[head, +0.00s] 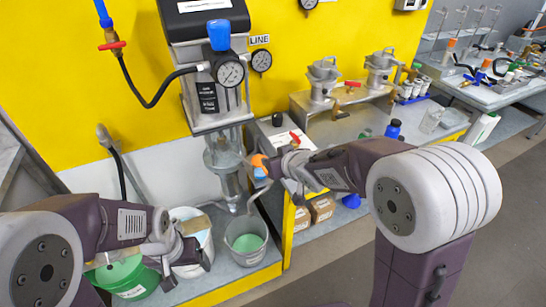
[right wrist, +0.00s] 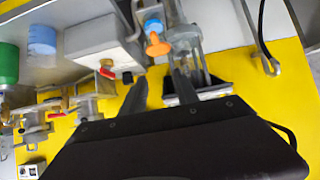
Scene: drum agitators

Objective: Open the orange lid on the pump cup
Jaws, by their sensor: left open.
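The orange lid (head: 258,160) shows beside the clear pump cylinder, with a blue part (head: 260,174) just below it. In the right wrist view the lid (right wrist: 157,45) lies ahead of the fingertips, roughly in line with the gap between them. My right gripper (head: 278,167) is close to the lid in the head view, partly hidden by its own arm; its fingers (right wrist: 160,82) stand apart with nothing between them. My left gripper (head: 188,270) is open and empty at the lower left, over the buckets. The cup body is mostly hidden.
A pump unit with a gauge (head: 230,71) stands above the clear cylinder (head: 226,160). A grey bucket (head: 262,232) of green liquid, a white bucket (head: 204,240) and a green bucket (head: 128,275) stand below. A metal bench with grey vessels (head: 322,80) is to the right.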

